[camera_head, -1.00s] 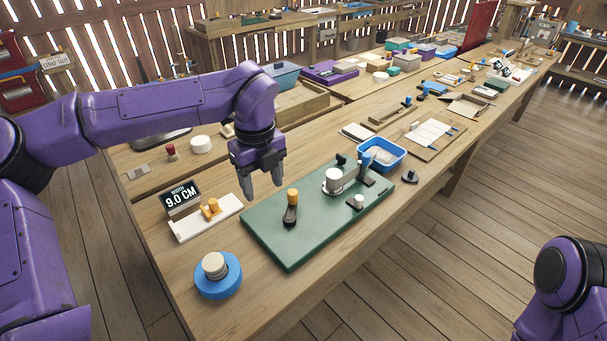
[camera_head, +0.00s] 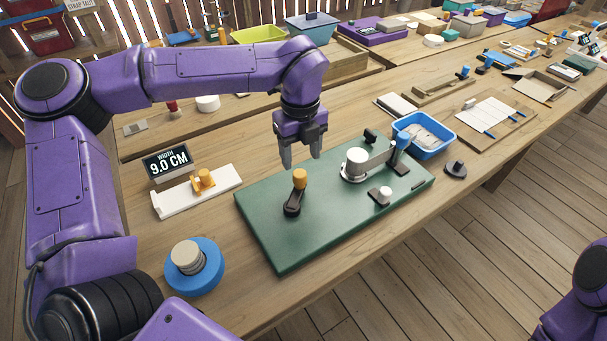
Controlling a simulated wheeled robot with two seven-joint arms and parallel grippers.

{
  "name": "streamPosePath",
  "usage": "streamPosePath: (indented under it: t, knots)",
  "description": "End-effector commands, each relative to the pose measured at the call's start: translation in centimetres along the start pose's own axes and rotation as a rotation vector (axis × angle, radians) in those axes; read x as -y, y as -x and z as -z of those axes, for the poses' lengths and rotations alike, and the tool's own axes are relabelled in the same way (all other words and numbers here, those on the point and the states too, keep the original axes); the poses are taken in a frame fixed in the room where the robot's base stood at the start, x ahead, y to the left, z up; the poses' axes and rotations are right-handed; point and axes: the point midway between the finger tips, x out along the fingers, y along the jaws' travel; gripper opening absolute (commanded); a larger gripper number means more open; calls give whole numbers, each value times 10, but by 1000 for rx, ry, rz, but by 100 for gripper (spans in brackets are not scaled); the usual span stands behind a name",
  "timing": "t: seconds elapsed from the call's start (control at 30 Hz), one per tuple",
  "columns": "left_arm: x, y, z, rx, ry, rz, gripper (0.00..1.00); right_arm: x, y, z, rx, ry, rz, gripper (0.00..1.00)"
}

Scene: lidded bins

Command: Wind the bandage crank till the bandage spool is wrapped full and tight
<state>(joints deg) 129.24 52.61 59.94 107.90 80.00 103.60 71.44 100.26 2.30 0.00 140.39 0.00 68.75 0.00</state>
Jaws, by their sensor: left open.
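A green board (camera_head: 275,240) lies on the near bench. On its left part is a black crank arm (camera_head: 293,205) with an upright orange knob (camera_head: 300,179). On its far right part stands a white bandage spool (camera_head: 356,160), with a grey strip (camera_head: 378,160) running toward a blue-topped post (camera_head: 403,138). How tightly the spool is wrapped cannot be told. My left gripper (camera_head: 301,160) points down with its fingers apart and empty, just above and behind the orange knob in the picture. Only part of my right arm shows at the lower right; its gripper is out of frame.
Left of the board are a white gauge (camera_head: 222,185) with an orange slider, a "WIDTH 9.0 CM" sign (camera_head: 167,162), and a blue disc (camera_head: 207,277) bearing a beige roll. A blue bin (camera_head: 425,145) stands just beyond the board's right end. The board's front middle is bare.

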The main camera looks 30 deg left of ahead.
Motion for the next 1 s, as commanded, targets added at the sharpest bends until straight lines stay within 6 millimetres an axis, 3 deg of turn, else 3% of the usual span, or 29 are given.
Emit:
streamPosePath:
  t: [0.1,0.3,0.67,0.77,0.87,1.0]
  knots:
    - [-1,-28,1,-3,-2,-4,60,0,3,1,0,0,0,61]
    - [0,-64,0,-1,-1,-2,60,0,5,2,0,0,0,61]
    - [1,-76,0,1,-2,0,60,0,5,2,0,0,0,61]
    - [1,-76,0,1,-2,0,34,0,5,2,0,0,0,61]
    - [1,-75,0,1,-2,0,2,0,5,2,0,0,0,61]
    - [0,-75,1,0,-2,-1,0,0,5,2,0,0,0,61]
